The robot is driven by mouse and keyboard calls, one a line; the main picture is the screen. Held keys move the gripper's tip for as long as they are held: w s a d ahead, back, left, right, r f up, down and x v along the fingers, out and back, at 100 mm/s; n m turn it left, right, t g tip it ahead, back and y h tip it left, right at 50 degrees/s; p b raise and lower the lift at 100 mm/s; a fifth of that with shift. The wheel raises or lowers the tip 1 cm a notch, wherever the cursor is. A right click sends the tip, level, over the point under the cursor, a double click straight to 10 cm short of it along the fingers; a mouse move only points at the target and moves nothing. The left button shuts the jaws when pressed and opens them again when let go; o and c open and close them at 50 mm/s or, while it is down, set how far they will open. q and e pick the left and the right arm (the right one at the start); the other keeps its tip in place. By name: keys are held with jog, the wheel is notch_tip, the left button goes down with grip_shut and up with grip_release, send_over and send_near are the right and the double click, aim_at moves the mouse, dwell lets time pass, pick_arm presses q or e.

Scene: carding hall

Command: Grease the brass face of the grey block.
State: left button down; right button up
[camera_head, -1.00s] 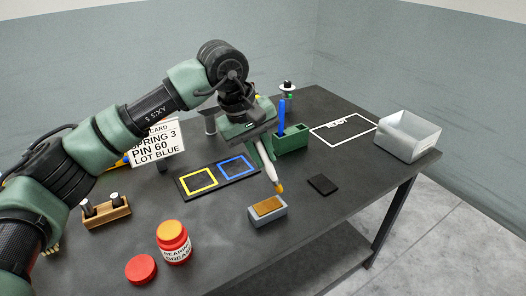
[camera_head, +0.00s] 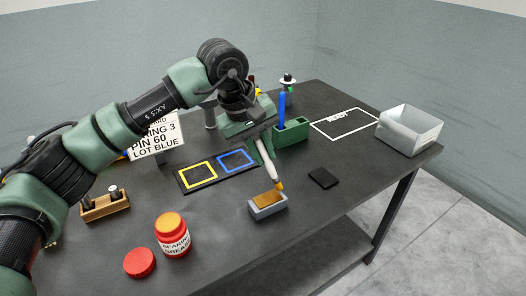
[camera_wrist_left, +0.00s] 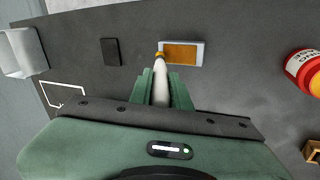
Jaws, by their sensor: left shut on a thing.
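The grey block (camera_head: 268,210) sits on the dark table, and its brass face (camera_head: 268,199) points up. It also shows in the left wrist view (camera_wrist_left: 201,54). My left gripper (camera_head: 262,152) is shut on a white-handled brush (camera_head: 270,166) with a yellow-orange tip. The brush slants down, and its tip is at the block's far right edge by the brass; I cannot tell whether it touches. The red grease jar (camera_head: 173,236) stands open at the front, orange grease at its mouth. Its red lid (camera_head: 140,263) lies beside it. My right gripper is not in view.
A black pad (camera_head: 323,178) lies right of the block. A green holder (camera_head: 291,133) with a blue tool stands behind. A black board (camera_head: 218,170) with yellow and blue frames, a wooden rack (camera_head: 105,206), a card sign (camera_head: 154,138) and a metal bin (camera_head: 408,130) surround it.

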pick_arm(q)
jog(key=shift+f+b, duration=0.55)
jog(key=shift+f, duration=0.2)
jog(key=shift+a, duration=0.1)
jog(key=shift+s+a+b, duration=1.75)
jog(key=shift+s+a, duration=0.35)
jog(key=shift+a, duration=0.85)
jog(key=shift+w+d+p, duration=0.25)
jog(key=shift+w+d, duration=0.45)
jog(key=shift+d, duration=0.35)
jog(key=shift+w+d+p, duration=0.25)
jog(key=shift+w+d, duration=0.45)
jog(key=shift+d, duration=0.3)
jog(key=shift+w+d+p, duration=0.25)
jog(key=shift+w+d, duration=0.45)
jog(key=shift+d, duration=0.35)
